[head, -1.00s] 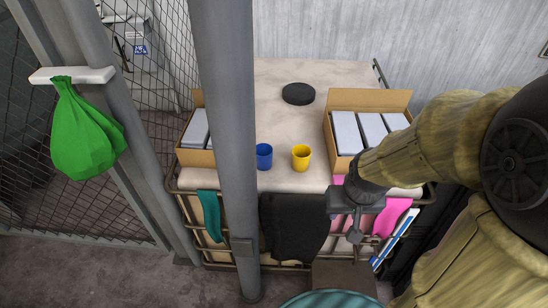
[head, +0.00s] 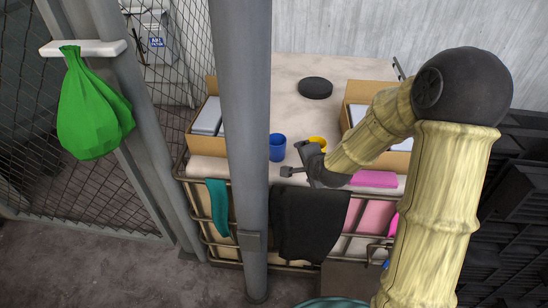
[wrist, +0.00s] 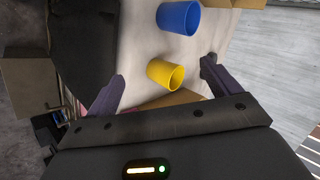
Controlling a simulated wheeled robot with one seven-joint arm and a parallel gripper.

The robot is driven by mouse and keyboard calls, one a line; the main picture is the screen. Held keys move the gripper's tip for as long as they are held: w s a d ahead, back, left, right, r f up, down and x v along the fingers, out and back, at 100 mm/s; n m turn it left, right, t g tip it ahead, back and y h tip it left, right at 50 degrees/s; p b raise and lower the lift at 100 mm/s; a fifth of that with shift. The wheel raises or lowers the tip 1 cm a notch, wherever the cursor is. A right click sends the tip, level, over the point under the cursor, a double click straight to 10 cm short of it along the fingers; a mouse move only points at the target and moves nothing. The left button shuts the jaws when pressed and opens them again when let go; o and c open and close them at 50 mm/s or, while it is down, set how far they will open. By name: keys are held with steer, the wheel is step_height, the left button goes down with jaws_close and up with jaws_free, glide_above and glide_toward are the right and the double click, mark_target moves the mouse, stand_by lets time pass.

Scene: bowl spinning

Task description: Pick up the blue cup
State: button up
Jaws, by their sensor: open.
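The blue cup (head: 277,148) stands upright on the table, just right of the grey post in the head view. In the wrist view the blue cup (wrist: 179,17) is at the top, beyond the fingertips. The yellow cup (head: 317,142) stands to its right, partly hidden by my gripper in the head view. In the wrist view the yellow cup (wrist: 166,74) lies nearer, between the lines of my two fingers. My gripper (wrist: 163,70) is open and empty. In the head view my gripper (head: 291,160) is at the table's front edge, close to both cups.
A grey post (head: 243,130) stands in front of the table, left of the blue cup. Open boxes stand at left (head: 205,125) and right (head: 358,99). A black disc (head: 315,88) lies farther back on the table (head: 290,72). Dark cloth (head: 308,215) hangs at the front.

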mark_target(276, 148)
steer(key=w+a+f+m+t+b, duration=0.1)
steer(key=w+a+f+m+t, duration=0.1)
steer(key=m, duration=0.3)
steer(key=w+a+f+m+t+y+b, duration=0.1)
steer(key=w+a+f+m+t+b, duration=0.1)
steer(key=w+a+m, duration=0.2)
steer(key=w+a+f+m+t+b, duration=0.2)
steer(key=w+m, duration=0.2)
steer(key=m, duration=0.2)
steer(key=shift+w+a+f+m+t+y, duration=0.1)
steer(key=shift+a+f+m+t+y, duration=0.3)
steer(key=shift+w+a+f+m+b, duration=0.1)
steer(key=shift+w+f+m+b, duration=0.15)
steer(key=shift+m, duration=0.65)
steer(key=m, duration=0.1)
steer(key=m+t+h, duration=0.1)
steer(key=w+m, duration=0.1)
steer(key=shift+d+f+m+t+b, duration=0.2)
steer(key=shift+f+m+t+b, duration=0.1)
steer(key=shift+t+b, duration=0.1)
steer(key=shift+r, duration=0.15)
steer(key=shift+w, duration=0.55)
steer(key=shift+w+a, duration=0.15)
steer(key=shift+w, duration=0.4)
